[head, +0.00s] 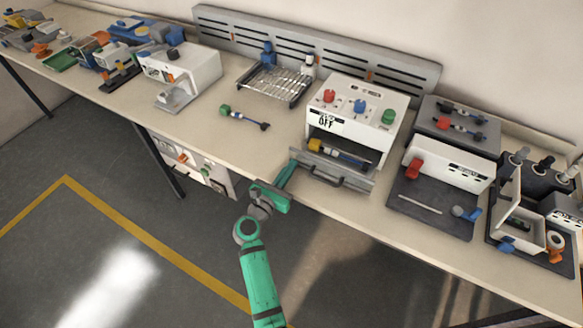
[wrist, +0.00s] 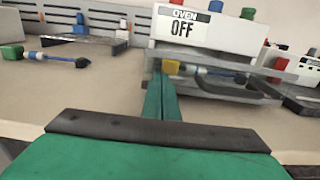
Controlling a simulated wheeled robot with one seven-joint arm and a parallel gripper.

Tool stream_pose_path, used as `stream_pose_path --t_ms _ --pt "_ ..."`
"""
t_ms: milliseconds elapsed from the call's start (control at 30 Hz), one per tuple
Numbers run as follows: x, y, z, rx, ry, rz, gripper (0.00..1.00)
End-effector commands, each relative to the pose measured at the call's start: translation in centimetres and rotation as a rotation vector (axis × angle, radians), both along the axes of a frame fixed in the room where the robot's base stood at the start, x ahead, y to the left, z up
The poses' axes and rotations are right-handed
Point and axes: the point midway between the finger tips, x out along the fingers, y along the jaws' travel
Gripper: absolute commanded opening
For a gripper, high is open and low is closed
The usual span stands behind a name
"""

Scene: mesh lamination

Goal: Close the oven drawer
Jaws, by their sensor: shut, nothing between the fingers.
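The oven (head: 357,108) is a white box with red, blue and green knobs and an "OFF" label, standing on the bench. Its grey drawer (head: 337,176) sticks out at the front, with a dark bar handle. A tool with a yellow end and blue shaft (head: 338,153) lies in the drawer opening; it also shows in the wrist view (wrist: 205,70). My green gripper (head: 290,172) is at the drawer's left front corner, fingers together and empty. In the wrist view my gripper (wrist: 160,75) points at the oven's left side. I cannot tell whether it touches the drawer.
A green-ended tool (head: 244,117) lies on the bench left of the oven, before a wire rack (head: 275,83). A white machine (head: 181,72) stands farther left. A press station (head: 443,172) stands close on the right. The bench in front of the rack is mostly clear.

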Motion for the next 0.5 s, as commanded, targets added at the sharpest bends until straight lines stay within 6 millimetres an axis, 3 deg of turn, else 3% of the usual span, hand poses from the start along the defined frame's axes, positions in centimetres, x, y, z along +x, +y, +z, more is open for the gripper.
stream_pose_path --t_ms 200,500 --pt "-2.1 2.5 -0.1 0.0 0.001 0.009 0.0" --pt "-7.3 5.3 -0.1 0.0 0.002 0.0 0.0"
